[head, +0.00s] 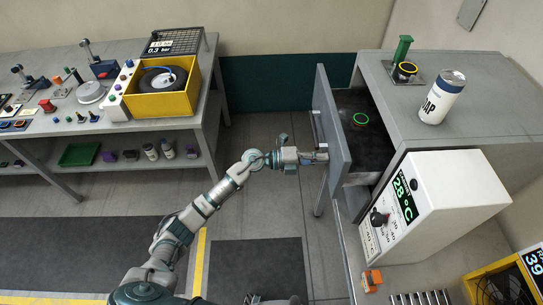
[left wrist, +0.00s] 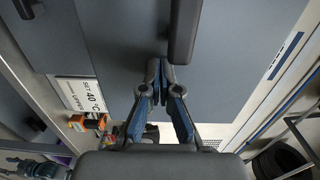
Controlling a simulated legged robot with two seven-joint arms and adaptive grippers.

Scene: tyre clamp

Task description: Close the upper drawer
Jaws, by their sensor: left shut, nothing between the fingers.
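The upper drawer (head: 340,125) stands pulled out from the grey cabinet at the right, its flat grey front facing left. A dark round object with a green ring (head: 360,119) lies inside it. My left gripper (head: 325,156) is shut and empty, its tips at the drawer front beside the handle (head: 318,130). In the left wrist view the shut fingers (left wrist: 160,92) point at the grey drawer front (left wrist: 120,40), just beside the dark bar handle (left wrist: 184,30). I cannot tell whether the tips touch the front. My right gripper is not in view.
A white box with a green 28 °C display (head: 405,200) is right of the drawer. The cabinet top (head: 480,110) bears a can (head: 442,97) and a green-handled clamp (head: 403,62). A workbench (head: 130,130) stands at left. The floor between is clear.

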